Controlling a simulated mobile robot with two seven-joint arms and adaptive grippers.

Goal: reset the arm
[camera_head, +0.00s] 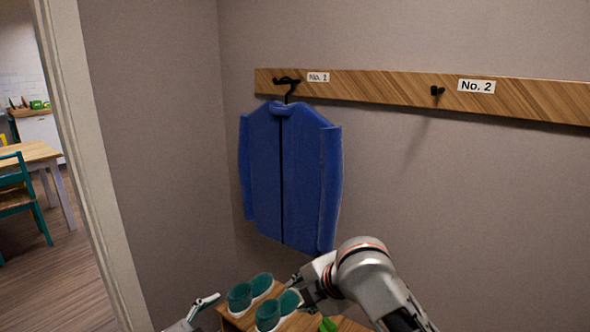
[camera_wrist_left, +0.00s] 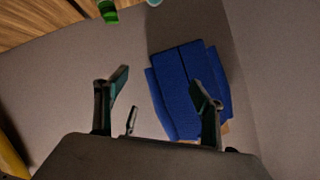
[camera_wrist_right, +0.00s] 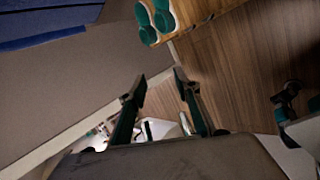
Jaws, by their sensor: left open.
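My right arm comes in from the lower right in the head view, and its gripper (camera_head: 309,294) is beside the green shoes (camera_head: 267,314) at the bottom. In the right wrist view the gripper (camera_wrist_right: 159,82) has its fingers apart with nothing between them. My left gripper (camera_head: 206,301) barely shows at the bottom edge of the head view. In the left wrist view it (camera_wrist_left: 160,84) is open and empty, with the blue jacket (camera_wrist_left: 185,85) beyond it.
The blue jacket (camera_head: 283,170) hangs on the hook marked No. 1; hook No. 2 (camera_head: 437,91) is empty. The shoes stand on a wooden top (camera_head: 232,321) below. A doorway at left shows a table (camera_head: 30,153) and chair (camera_head: 20,190).

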